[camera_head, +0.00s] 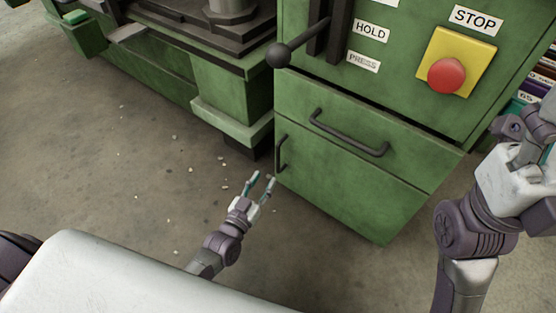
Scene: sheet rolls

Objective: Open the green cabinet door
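The green cabinet (365,125) stands right of the middle. Its lower door (345,190) is closed, with a dark vertical handle (282,154) at its left edge. Above it is a closed drawer front (410,155) with a dark horizontal bar handle (348,135). My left gripper (262,186) is just left of and below the vertical handle in the picture, apart from it. Its two teal-tipped fingers are spread and nothing is between them. My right arm is at the right edge; its fingers cannot be made out clearly.
A red stop button (447,75) on a yellow plate and a black ball-ended lever (279,55) are on the panel above the drawer. A green machine base (222,95) stands left of the cabinet. The concrete floor (110,170) is open at left, with small debris.

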